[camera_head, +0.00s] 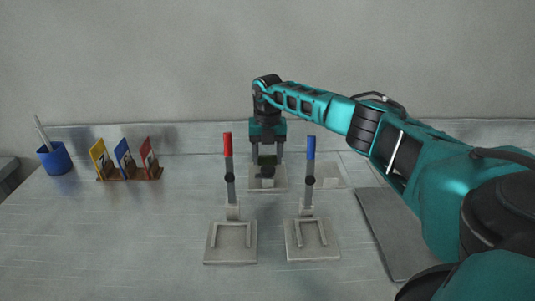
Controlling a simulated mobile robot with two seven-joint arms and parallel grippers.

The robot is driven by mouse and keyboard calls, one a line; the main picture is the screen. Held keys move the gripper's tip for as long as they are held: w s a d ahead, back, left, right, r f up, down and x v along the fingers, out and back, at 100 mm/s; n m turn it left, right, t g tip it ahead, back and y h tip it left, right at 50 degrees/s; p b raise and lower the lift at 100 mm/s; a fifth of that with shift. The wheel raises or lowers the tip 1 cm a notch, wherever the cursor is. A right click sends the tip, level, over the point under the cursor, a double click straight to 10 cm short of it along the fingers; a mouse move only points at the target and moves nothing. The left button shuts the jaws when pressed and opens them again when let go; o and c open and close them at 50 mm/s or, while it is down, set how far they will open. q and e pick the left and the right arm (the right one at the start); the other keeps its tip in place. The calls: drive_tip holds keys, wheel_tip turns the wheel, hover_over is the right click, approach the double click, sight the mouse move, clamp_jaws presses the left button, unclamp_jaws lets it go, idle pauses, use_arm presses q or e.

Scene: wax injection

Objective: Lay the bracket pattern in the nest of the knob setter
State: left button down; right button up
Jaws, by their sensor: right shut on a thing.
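My right gripper (267,155) reaches in from the right and points down over the back middle of the table. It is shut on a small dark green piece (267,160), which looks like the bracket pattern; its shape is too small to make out. Just below and behind the fingers is a light grey base plate (280,183) with a small block on it, partly hidden. I cannot tell whether the held piece touches it. Nearer stand two lever devices on grey plates, one with a red handle (228,145), one with a blue handle (310,148). Which is the knob setter is unclear. My left gripper is not in view.
A blue cup (54,159) with a stick stands at the back left. Beside it, a brown rack (130,174) holds yellow, blue and red cards. A flat light plate (327,178) lies right of centre, and a grey mat (397,230) at the right. The left front is clear.

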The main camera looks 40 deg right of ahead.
sight(267, 164)
drive_tip(key=shift+f, duration=0.5)
drive_tip(key=shift+f+b, duration=0.9)
drive_tip(key=shift+f, duration=0.35)
drive_tip(key=shift+f, duration=0.3)
drive_tip(key=shift+s+a+f, duration=0.15)
drive_tip(key=shift+f, duration=0.05)
drive_tip(key=shift+b, duration=0.3)
drive_tip(key=shift+r, duration=0.1)
drive_tip(key=shift+r+p, duration=0.55)
drive_tip(key=shift+p, duration=0.25)
drive_tip(key=shift+r+p, duration=0.5)
drive_tip(key=shift+r, duration=0.25)
